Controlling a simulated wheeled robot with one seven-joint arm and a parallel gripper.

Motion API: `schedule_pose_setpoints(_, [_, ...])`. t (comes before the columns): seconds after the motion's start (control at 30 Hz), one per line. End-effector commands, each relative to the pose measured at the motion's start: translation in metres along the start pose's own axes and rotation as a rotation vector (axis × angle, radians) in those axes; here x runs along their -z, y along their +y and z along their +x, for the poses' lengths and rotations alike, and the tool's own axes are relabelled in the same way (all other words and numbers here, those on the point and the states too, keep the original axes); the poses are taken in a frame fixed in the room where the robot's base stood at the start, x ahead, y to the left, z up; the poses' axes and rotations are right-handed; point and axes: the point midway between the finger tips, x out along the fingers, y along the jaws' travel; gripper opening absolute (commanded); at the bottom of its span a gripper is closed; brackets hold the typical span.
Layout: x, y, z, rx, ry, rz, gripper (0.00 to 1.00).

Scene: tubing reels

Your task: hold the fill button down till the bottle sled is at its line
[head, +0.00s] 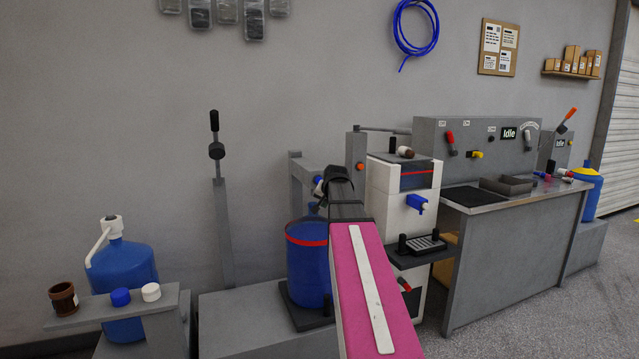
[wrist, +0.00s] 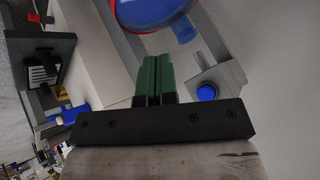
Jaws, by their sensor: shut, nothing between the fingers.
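A blue bottle (head: 308,272) with a red band stands on a dark sled plate (head: 303,318) in the head view, partly behind my arm. Its blue body also shows at the top of the wrist view (wrist: 150,12). A round blue button (wrist: 206,92) sits on a grey mount, right of my fingers in the wrist view; I take it for the fill button. My gripper (wrist: 153,80) is shut and empty, its green fingers together. In the picture they are apart from the button; depth is unclear. In the head view my gripper (head: 335,184) is above the bottle. I cannot make out the sled's line.
A white dispenser (head: 402,195) with a blue tap (head: 417,203) and a dark shelf (head: 418,252) stands just right of my arm. A grey bench (head: 520,245) is further right. Another blue bottle (head: 122,272) and a small shelf (head: 75,316) are at left.

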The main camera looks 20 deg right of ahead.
Motion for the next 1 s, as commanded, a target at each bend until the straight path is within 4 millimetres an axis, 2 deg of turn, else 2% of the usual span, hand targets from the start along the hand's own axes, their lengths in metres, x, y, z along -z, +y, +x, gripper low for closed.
schedule_pose_setpoints(0.03, [0.016, -0.001, -0.007, 0.006, 0.019, 0.014, 0.0])
schedule_pose_setpoints(0.1, [0.028, -0.001, -0.015, 0.014, 0.038, 0.031, 0.0])
schedule_pose_setpoints(0.23, [0.042, -0.002, -0.024, 0.023, 0.059, 0.048, 0.0])
schedule_pose_setpoints(0.73, [0.046, -0.003, -0.026, 0.025, 0.065, 0.054, 0.0])
schedule_pose_setpoints(1.0, [0.056, -0.01, -0.015, 0.025, 0.064, 0.053, 0.0])
